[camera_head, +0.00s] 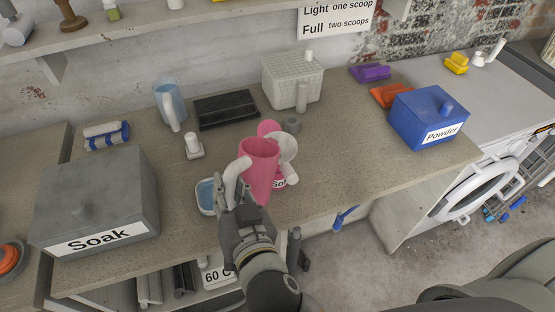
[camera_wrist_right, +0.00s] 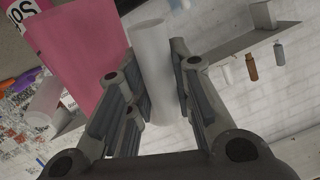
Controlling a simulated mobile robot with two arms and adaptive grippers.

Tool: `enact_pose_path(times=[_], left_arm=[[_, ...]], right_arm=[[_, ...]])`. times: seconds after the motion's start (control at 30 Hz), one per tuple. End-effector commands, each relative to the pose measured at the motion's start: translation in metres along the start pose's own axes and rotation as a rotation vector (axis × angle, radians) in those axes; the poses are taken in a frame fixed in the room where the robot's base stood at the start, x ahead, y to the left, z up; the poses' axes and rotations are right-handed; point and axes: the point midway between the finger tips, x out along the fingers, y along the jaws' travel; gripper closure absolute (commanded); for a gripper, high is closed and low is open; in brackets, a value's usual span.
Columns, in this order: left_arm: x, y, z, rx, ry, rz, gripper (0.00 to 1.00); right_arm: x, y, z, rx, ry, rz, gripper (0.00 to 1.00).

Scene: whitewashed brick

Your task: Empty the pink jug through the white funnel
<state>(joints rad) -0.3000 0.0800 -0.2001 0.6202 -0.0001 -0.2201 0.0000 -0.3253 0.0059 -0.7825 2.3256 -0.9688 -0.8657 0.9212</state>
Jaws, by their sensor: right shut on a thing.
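The pink jug (camera_head: 259,165) shows near the middle of the head view, close to upright, its open top facing up. My right gripper (camera_head: 228,188) is shut on its white handle (camera_wrist_right: 152,70), which sits between the fingers in the wrist view. The jug's pink body (camera_wrist_right: 78,48) is beside the fingers there. Just behind and right of the jug is a white rounded piece (camera_head: 286,147), apparently the funnel, above a pink container with a partly hidden "Sof" label (camera_head: 279,184). I cannot tell whether the funnel sits in that container, nor what the jug holds. My left gripper is out of view.
A blue-lined tray (camera_head: 205,194) lies left of the jug. A grey Soak box (camera_head: 95,198) stands at left, a blue Powder box (camera_head: 428,118) at right. A clear blue jug (camera_head: 168,104), black tray (camera_head: 226,110) and white basket (camera_head: 291,80) stand behind. The counter right of the jug is clear.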

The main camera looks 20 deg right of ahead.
Motion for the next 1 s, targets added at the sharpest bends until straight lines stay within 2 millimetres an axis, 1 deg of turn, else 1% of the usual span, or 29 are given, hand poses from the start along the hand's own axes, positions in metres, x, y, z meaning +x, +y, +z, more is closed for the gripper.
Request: enact_pose_path(times=[0.17, 0.67, 1.0], left_arm=[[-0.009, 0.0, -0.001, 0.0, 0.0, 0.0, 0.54], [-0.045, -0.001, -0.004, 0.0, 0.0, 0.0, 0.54], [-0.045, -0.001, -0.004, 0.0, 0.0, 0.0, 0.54]], right_arm=[[-0.002, -0.003, -0.01, 0.001, 0.002, 0.0, 1.0], [-0.01, -0.014, -0.048, 0.002, 0.003, -0.001, 1.0], [-0.01, -0.016, -0.051, 0.006, 0.006, -0.003, 1.0]])
